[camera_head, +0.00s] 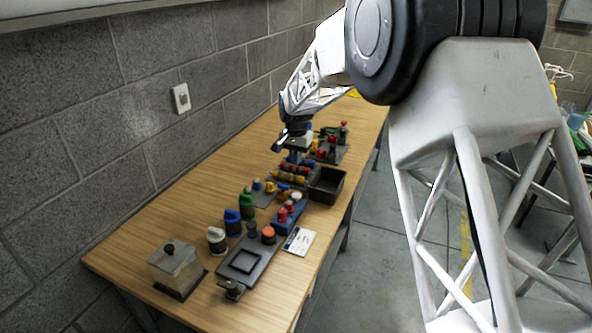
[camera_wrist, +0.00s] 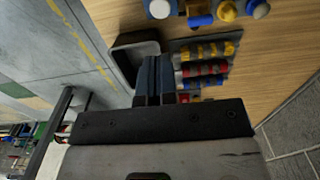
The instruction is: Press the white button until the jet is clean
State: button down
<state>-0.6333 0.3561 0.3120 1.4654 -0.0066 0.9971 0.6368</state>
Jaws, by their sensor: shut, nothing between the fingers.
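A white round cap (camera_head: 296,196) sits on a blue block; it also shows at the top edge of the wrist view (camera_wrist: 160,8). I cannot tell which is the white button. A larger white-topped piece (camera_head: 216,238) stands nearer on the table. I cannot make out a jet. My gripper (camera_head: 293,157) is shut and empty above the far part of the table; its fingers (camera_wrist: 154,78) show together in the wrist view, beside the rack of coloured pieces.
A black open bin (camera_head: 327,184) stands at the table's right edge, by a rack of red, yellow and blue pieces (camera_wrist: 205,65). Green, blue and red-topped pieces crowd the middle. A clear box (camera_head: 177,264) stands at the near left. A wall runs along the left.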

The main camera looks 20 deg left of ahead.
aim_at(296, 195)
notch_tip(296, 195, down, 14)
jog(key=shift+w+r, duration=0.1)
jog(key=shift+r, duration=0.15)
dwell(0.4)
jog(key=shift+f, duration=1)
notch_tip(296, 195, up, 14)
jog(key=shift+r, duration=0.2)
dwell(0.4)
dwell(0.8)
jog(key=shift+w+a+r, duration=0.15)
jog(key=shift+a+r, duration=0.05)
jog(key=shift+r, duration=0.6)
